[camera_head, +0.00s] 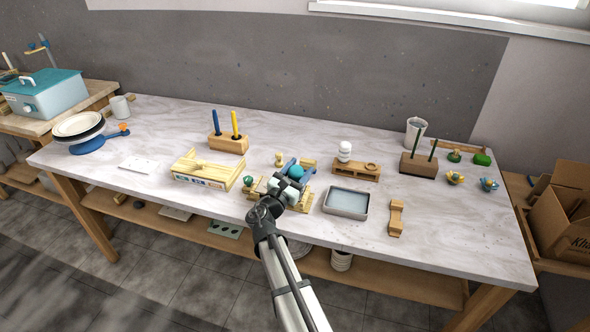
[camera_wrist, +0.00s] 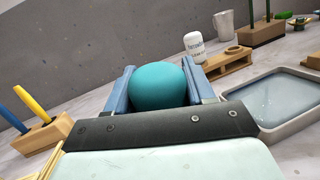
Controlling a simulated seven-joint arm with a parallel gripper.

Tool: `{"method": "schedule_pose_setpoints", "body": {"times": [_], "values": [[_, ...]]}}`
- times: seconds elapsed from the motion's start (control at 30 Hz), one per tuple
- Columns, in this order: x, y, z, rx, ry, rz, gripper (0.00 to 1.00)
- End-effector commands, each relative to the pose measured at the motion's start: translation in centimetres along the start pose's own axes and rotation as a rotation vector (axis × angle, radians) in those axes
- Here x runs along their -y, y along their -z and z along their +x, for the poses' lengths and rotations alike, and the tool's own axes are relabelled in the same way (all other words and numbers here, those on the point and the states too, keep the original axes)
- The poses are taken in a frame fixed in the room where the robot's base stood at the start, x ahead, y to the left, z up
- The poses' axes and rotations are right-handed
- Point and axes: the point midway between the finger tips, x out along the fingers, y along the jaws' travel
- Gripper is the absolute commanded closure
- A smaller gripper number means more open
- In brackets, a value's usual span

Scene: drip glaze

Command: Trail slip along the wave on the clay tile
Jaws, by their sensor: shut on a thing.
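My gripper (camera_head: 293,176) is at the front middle of the table, with its two blue fingers shut on a round teal bulb (camera_head: 296,171). In the wrist view the teal bulb (camera_wrist: 158,86) sits between the fingers (camera_wrist: 160,92) and hides whatever is in front of it. Any nozzle or tip of the bulb is hidden. Light wooden pieces (camera_head: 306,199) show beside and under my gripper. I cannot make out a clay tile with a wave there; my gripper and arm cover part of that spot.
A shallow grey tray (camera_head: 346,203) of liquid lies close to the right. A wooden box (camera_head: 207,171) and a block (camera_head: 229,144) with blue and yellow sticks stand left. The table's left-middle is fairly clear around a white slab (camera_head: 139,164).

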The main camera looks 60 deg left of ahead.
Motion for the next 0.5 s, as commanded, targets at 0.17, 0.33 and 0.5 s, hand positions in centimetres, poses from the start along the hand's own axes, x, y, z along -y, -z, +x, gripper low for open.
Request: {"method": "schedule_pose_setpoints", "body": {"times": [0.17,0.33,0.5], "values": [[0.78,-0.18,-0.15,0.0,0.0,0.0,0.83],[0.78,-0.17,-0.11,0.0,0.0,0.0,0.83],[0.77,-0.2,-0.11,0.0,0.0,0.0,0.83]]}}
